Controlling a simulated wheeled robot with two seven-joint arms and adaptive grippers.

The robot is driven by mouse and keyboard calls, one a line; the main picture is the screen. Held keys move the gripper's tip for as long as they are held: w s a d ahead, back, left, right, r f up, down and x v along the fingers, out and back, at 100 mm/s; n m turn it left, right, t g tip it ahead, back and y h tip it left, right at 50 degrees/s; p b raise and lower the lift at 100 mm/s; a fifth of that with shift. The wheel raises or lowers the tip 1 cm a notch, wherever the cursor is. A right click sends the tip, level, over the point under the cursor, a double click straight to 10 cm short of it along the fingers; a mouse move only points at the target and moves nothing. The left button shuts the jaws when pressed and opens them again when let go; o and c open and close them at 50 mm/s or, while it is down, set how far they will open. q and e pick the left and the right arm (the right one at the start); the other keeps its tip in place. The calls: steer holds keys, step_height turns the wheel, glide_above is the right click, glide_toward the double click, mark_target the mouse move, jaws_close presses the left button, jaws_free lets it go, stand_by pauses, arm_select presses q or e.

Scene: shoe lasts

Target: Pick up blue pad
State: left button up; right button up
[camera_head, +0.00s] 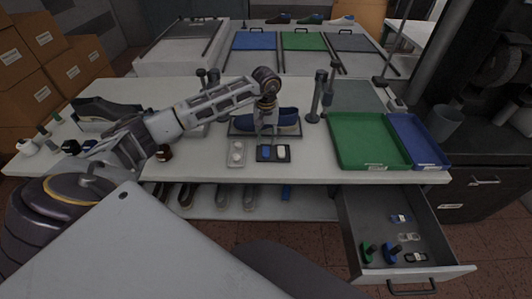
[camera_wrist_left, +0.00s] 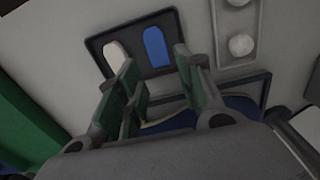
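The blue pad (camera_head: 266,153) lies beside a white pad (camera_head: 280,153) in a small black tray (camera_head: 273,160) on the table. In the left wrist view the blue pad (camera_wrist_left: 157,47) stands out in the tray, with the white pad (camera_wrist_left: 115,53) to its left. My left gripper (camera_head: 266,130) points down just behind the tray. In the left wrist view my left gripper (camera_wrist_left: 155,75) has its green-padded fingers apart, with nothing between them. The fingers look near the tray edge, but I cannot tell the height gap. My right gripper is not in view.
A pale tray with round white pieces (camera_head: 237,153) stands left of the black tray. Green (camera_head: 345,155) and blue (camera_head: 430,158) trays are at the right, above an open drawer (camera_head: 362,210) with small items.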

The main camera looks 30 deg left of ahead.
mark_target(266, 148)
arm_select(q)
steer(key=shift+f, duration=0.15)
steer(key=shift+s+d+f+p, duration=0.15)
steer(key=shift+f+p, duration=0.35)
steer(key=shift+f, duration=1.95)
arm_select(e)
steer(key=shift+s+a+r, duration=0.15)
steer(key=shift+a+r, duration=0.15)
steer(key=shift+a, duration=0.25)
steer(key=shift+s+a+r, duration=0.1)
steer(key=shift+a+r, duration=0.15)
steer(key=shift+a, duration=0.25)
arm_select(q)
steer(key=c, duration=0.5)
steer(key=shift+o, duration=0.2)
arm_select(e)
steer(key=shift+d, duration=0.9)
